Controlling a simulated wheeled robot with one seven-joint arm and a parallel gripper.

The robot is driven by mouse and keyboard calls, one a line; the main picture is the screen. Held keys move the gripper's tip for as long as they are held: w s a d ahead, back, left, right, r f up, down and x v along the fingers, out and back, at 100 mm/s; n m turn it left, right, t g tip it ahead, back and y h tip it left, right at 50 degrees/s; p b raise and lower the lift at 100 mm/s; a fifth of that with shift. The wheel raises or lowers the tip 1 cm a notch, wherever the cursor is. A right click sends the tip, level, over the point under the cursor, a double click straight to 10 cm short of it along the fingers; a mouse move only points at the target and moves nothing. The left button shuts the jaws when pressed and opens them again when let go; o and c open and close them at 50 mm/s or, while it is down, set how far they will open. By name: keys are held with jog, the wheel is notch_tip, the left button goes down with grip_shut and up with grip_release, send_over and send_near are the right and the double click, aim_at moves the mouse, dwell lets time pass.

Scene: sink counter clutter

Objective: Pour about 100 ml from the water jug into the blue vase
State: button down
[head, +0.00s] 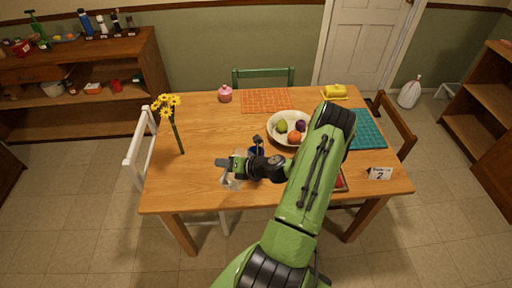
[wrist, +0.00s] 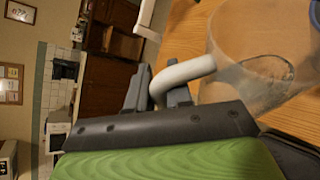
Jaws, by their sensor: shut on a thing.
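The water jug (wrist: 240,45) is clear with a pale handle (wrist: 185,73). My gripper (wrist: 160,92) is shut on that handle in the wrist view. In the head view the jug (head: 231,183) shows as a whitish shape beside my gripper (head: 237,166), low over the table and partly covered by it. Its tilt and water level are hard to tell. A small dark blue object (head: 257,151), likely the blue vase, stands just behind my gripper, partly hidden by it. A blue edge (wrist: 315,12) also shows in the wrist view's upper right corner.
Yellow flowers (head: 167,103) stand at the table's left. A white fruit bowl (head: 272,133) is right of the blue object, close to my arm. A pink jar (head: 225,94), orange mat (head: 265,100), yellow dish (head: 334,92), teal mat (head: 368,130) and number card (head: 380,173) lie around. The table's front left is clear.

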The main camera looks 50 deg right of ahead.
jog(key=shift+d+r+m+y+p, duration=0.25)
jog(key=shift+d+r+m, duration=0.1)
jog(key=shift+r, duration=0.25)
jog(key=shift+d+r+m+y+p, duration=0.2)
jog(key=shift+d+r+m+y, duration=0.1)
jog(key=shift+r, duration=0.3)
jog(key=shift+d+r+m+y, duration=0.45)
jog(key=shift+d+r+m, duration=0.1)
jog(key=shift+d+r, duration=0.2)
jog(key=shift+d+r+m+t+y, duration=0.4)
jog(key=shift+d+r+m, duration=0.1)
jog(key=shift+d+r, duration=0.25)
jog(key=shift+d, duration=0.05)
